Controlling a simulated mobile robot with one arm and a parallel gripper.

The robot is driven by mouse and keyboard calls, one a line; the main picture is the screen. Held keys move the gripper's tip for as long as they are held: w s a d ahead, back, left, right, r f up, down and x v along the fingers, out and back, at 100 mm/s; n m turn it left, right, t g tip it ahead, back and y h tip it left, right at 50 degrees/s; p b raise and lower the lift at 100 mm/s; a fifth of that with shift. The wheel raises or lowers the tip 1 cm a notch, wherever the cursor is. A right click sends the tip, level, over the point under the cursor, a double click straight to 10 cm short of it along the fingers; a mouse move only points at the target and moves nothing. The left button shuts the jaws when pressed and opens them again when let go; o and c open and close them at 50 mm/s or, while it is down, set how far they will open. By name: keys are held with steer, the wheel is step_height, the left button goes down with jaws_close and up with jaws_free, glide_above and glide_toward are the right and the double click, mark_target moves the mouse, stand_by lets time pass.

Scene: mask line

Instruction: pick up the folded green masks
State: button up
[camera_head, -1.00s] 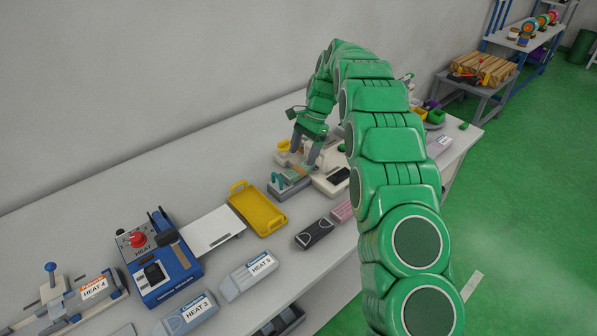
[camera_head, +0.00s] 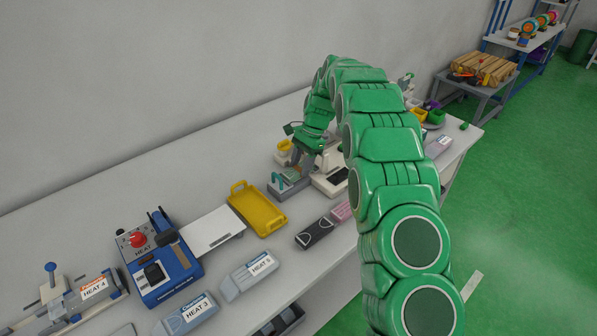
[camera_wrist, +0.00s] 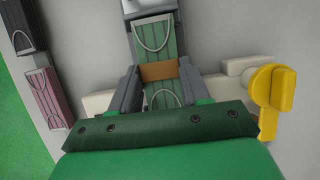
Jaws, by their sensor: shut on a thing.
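The folded green masks (camera_wrist: 154,44) lie as a pleated stack with a brown band (camera_wrist: 158,71) around it and pale ear loops, in the wrist view. Its upper end lies in a grey holder (camera_head: 286,187), which stands on the bench in the head view. My gripper (camera_wrist: 158,84) is shut on the masks near the band, with one dark grey finger on each side. The lower end of the stack is partly hidden behind my gripper's green body. In the head view my gripper (camera_head: 301,160) is at the holder, and the masks are mostly hidden there.
A yellow tray (camera_head: 257,222) is left of the holder. A white device (camera_head: 330,182) stands close on the right. A black pack (camera_head: 314,233) and a pink pack (camera_head: 341,211) lie near the front edge. A blue heat machine (camera_head: 158,262) is further left.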

steer(key=shift+c, duration=0.8)
steer(key=shift+r, duration=0.1)
